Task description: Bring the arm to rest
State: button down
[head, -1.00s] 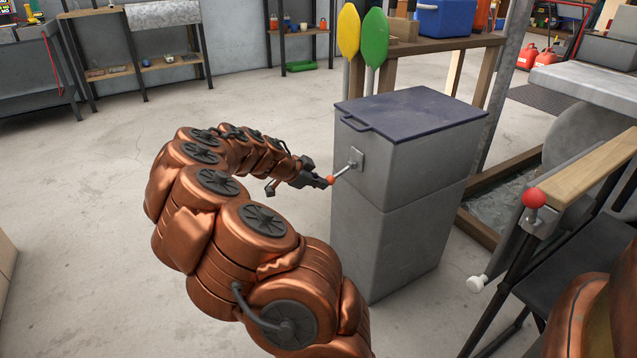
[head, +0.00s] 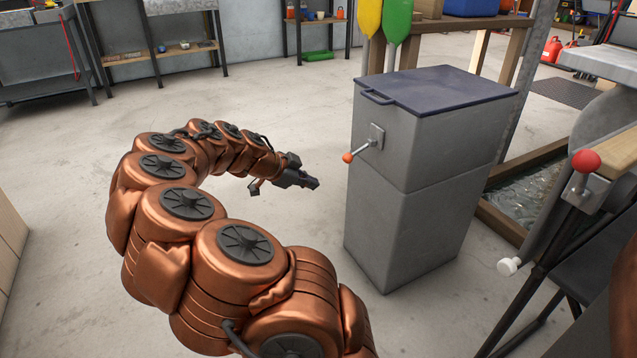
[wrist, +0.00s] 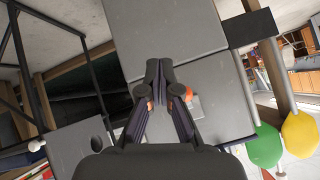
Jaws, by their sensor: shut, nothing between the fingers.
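My gripper (head: 314,183) is at the end of my copper-coloured arm, which curves from the bottom of the head view up and round to the right. It is shut and empty, in the air left of a grey box cabinet (head: 405,210). A lever with an orange knob (head: 347,158) sticks out of the cabinet's side. A clear gap separates my fingertips from the knob. In the wrist view my fingers (wrist: 160,65) are together in front of the grey cabinet, and part of the orange knob (wrist: 189,97) shows behind the right finger.
The cabinet has a dark blue lid (head: 440,90). A red-knobbed lever (head: 585,161) and a black frame stand at the right. Shelves (head: 170,50) line the back wall. Yellow and green paddles (head: 398,20) hang behind the cabinet. The concrete floor left of it is open.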

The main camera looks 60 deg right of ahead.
jog(key=shift+w+a+f, duration=0.1)
jog(key=shift+w+a, duration=0.05)
jog(key=shift+a, duration=0.15)
dwell(0.4)
jog(key=s+a+r+n+t+y+p, duration=0.1)
jog(key=s+a+r+n+p, duration=0.15)
jog(key=a+r+p, duration=0.5)
jog(key=s+a+r+n+y+p, duration=0.1)
jog(key=a+r+n+p, duration=0.35)
jog(key=r+p, duration=0.6)
jog(key=s+a+r+n+t+y+p, duration=0.1)
jog(key=s+a+r+n+y+p, duration=0.15)
jog(key=a+r+p, duration=0.7)
jog(key=s+a+r+n+y+p, duration=0.2)
jog(key=s+a+r+n+p, duration=0.4)
jog(key=a+r+n+p, duration=0.2)
jog(key=s+a+r+n+y+p, duration=0.2)
jog(key=s+a+r+n+p, duration=0.4)
jog(key=a+r+n+p, duration=0.3)
jog(key=a+r+p, duration=0.3)
jog(key=r+p, duration=0.2)
jog(key=shift+a+r, duration=0.2)
jog(key=shift+s+n+y, duration=0.1)
jog(key=shift+n+y, duration=0.15)
